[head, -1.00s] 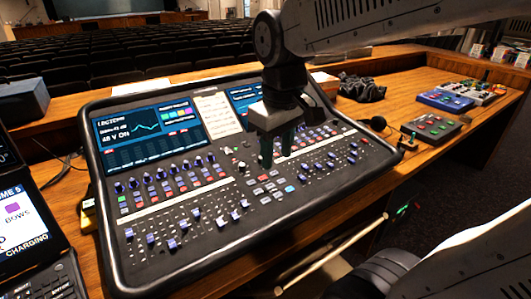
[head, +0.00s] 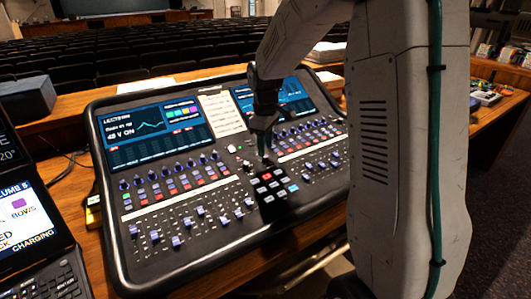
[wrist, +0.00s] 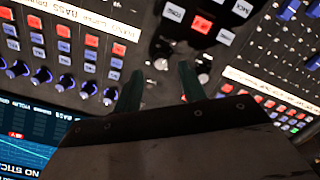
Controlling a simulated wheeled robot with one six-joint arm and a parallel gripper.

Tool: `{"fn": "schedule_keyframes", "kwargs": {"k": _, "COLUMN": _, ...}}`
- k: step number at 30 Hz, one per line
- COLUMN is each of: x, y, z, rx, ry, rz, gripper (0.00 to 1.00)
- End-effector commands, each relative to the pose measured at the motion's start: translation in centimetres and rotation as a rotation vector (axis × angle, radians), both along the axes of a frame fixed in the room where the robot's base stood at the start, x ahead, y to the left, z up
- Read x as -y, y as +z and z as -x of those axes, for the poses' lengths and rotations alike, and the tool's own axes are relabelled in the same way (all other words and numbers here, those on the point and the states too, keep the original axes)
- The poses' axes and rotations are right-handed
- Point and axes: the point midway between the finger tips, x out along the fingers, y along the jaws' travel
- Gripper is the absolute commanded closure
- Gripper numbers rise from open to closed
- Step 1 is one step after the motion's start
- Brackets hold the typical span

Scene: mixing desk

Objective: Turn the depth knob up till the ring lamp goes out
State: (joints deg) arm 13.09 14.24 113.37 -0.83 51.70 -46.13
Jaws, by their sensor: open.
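The mixing desk (head: 135,268) fills the middle of the head view, its small knobs and buttons in rows. My gripper (head: 262,152) is over its middle section, pointing down, near the block of white and red buttons. In the wrist view my gripper (wrist: 160,72) is open, its two green fingers apart and nothing held. A small pale knob (wrist: 160,63) shows just beyond the gap between the fingertips; another pale knob (wrist: 203,78) is beside the right fingertip. I cannot read which is the depth knob, and I cannot make out a ring lamp.
Two lit screens, a left one (head: 155,130) and a right one (head: 262,97), are at the desk's back. A tablet-like device (head: 30,222) stands at the left and a dark box (head: 27,100) behind it. Blue-capped knobs (wrist: 64,83) crowd the panel near my fingers. My arm hides the desk's right end.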

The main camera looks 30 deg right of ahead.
Motion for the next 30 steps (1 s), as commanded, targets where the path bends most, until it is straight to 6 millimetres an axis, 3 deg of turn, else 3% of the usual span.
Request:
{"fn": "schedule_keyframes", "kwargs": {"k": 6, "x": 0.0, "y": -2.8, "z": 0.0, "rx": -0.001, "ry": -0.001, "rz": 0.0, "gripper": 0.59}}
{"fn": "schedule_keyframes", "kwargs": {"k": 17, "x": 0.0, "y": -3.3, "z": 0.0, "rx": 0.0, "ry": -0.001, "rz": 0.0, "gripper": 0.59}}
{"fn": "schedule_keyframes", "kwargs": {"k": 21, "x": 0.0, "y": -3.3, "z": 0.0, "rx": 0.0, "ry": -0.001, "rz": 0.0, "gripper": 0.98}}
{"fn": "schedule_keyframes", "kwargs": {"k": 30, "x": 0.0, "y": -3.3, "z": 0.0, "rx": 0.0, "ry": -0.015, "rz": -0.002, "gripper": 1.0}}
